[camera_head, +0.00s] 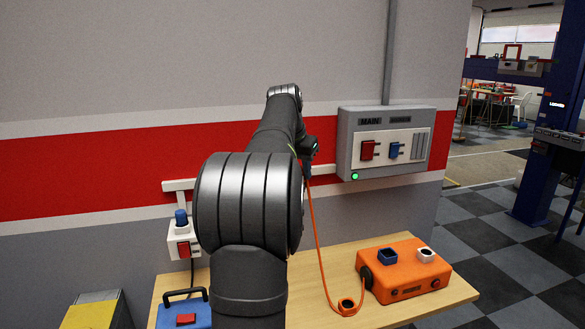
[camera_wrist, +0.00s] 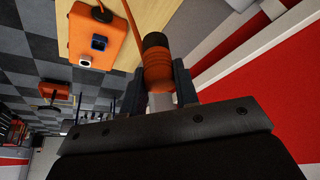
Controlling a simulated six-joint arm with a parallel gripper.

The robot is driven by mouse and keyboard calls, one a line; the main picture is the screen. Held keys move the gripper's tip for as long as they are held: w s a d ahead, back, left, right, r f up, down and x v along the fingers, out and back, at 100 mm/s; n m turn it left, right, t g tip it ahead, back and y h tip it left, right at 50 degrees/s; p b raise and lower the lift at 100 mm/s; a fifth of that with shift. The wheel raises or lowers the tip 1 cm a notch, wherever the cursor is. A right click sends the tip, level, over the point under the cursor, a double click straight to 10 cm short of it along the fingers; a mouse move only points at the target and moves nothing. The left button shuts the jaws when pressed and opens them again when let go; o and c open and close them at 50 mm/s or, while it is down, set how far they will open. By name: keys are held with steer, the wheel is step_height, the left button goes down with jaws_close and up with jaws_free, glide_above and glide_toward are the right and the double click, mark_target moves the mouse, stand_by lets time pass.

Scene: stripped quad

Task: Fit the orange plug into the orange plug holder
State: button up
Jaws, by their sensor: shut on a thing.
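My gripper (camera_wrist: 160,85) is shut on the orange plug (camera_wrist: 158,72), a ribbed orange cylinder with a dark band, in the wrist view. Its orange cord (camera_wrist: 131,18) runs off the top of that view. In the head view my arm hides the gripper and plug; the cord (camera_head: 318,235) hangs down to the wooden table. A small orange ring with a dark centre (camera_head: 346,306), which looks like the orange plug holder, sits at the table's front. The plug is apart from it, up near the wall.
An orange box (camera_head: 405,272) with a blue and a white socket stands on the table (camera_head: 450,300). A grey MAIN panel (camera_head: 385,140) is on the wall. A white wall socket (camera_head: 183,240) holds a blue plug (camera_head: 181,217). A blue case (camera_head: 185,312) lies at front left.

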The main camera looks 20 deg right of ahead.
steer(key=s+d, duration=0.7)
steer(key=s, duration=0.1)
steer(key=shift+s, duration=0.25)
steer(key=s+d, duration=0.4)
steer(key=shift+s, duration=0.35)
stand_by(0.4)
step_height(320, 180, down, 26)
steer(key=shift+r, duration=0.15)
stand_by(1.1)
steer(key=shift+f, duration=2.9)
steer(key=shift+f, duration=1.05)
